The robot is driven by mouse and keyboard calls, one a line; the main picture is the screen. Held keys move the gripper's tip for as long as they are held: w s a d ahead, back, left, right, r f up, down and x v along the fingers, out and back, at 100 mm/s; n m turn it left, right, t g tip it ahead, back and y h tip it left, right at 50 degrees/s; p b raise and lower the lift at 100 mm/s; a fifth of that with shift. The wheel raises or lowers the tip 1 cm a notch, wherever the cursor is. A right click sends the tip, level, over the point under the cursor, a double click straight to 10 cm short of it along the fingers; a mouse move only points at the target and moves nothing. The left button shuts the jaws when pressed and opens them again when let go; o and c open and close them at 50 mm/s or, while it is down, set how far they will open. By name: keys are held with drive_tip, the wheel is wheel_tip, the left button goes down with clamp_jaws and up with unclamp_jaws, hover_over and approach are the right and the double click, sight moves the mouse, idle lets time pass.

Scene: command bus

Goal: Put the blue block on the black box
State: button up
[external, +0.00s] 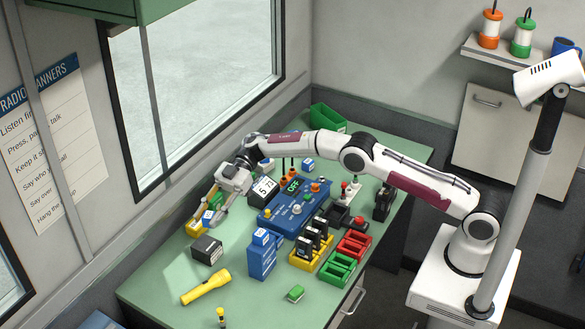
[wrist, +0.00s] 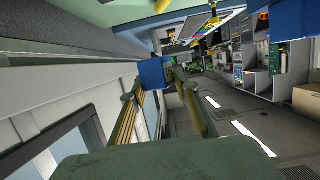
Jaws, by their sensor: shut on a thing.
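A small blue block (external: 208,217) with a white face is between the fingertips of my gripper (external: 213,213), at the left side of the green desk. My gripper is shut on it. In the wrist view the blue block (wrist: 152,73) shows at the tips of the two fingers (wrist: 160,88). The black box (external: 207,250) with a pale label stands on the desk just in front of the gripper, apart from the block. I cannot tell how high the block is above the desk.
A yellow holder (external: 194,228) is beside the gripper. A yellow rack (external: 310,262) is to the right. Bare green desk (external: 165,270) lies left of the box.

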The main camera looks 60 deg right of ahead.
idle(0.4)
drive_tip(key=shift+s+a+r, duration=0.15)
drive_tip(key=shift+a+r, duration=0.2)
drive_tip(key=shift+r, duration=0.05)
drive_tip(key=s+a+r+m+t, duration=0.1)
drive_tip(key=s+a+r+t, duration=0.1)
drive_tip(key=a+r, duration=0.5)
drive_tip(key=m+t+h, duration=0.4)
drive_tip(key=m+t, duration=0.4)
hover_over(205, 245)
wheel_tip(205, 245, down, 8)
drive_tip(key=shift+r, duration=0.2)
drive_tip(key=shift+c, duration=0.2)
drive_tip(key=shift+f, duration=3.1)
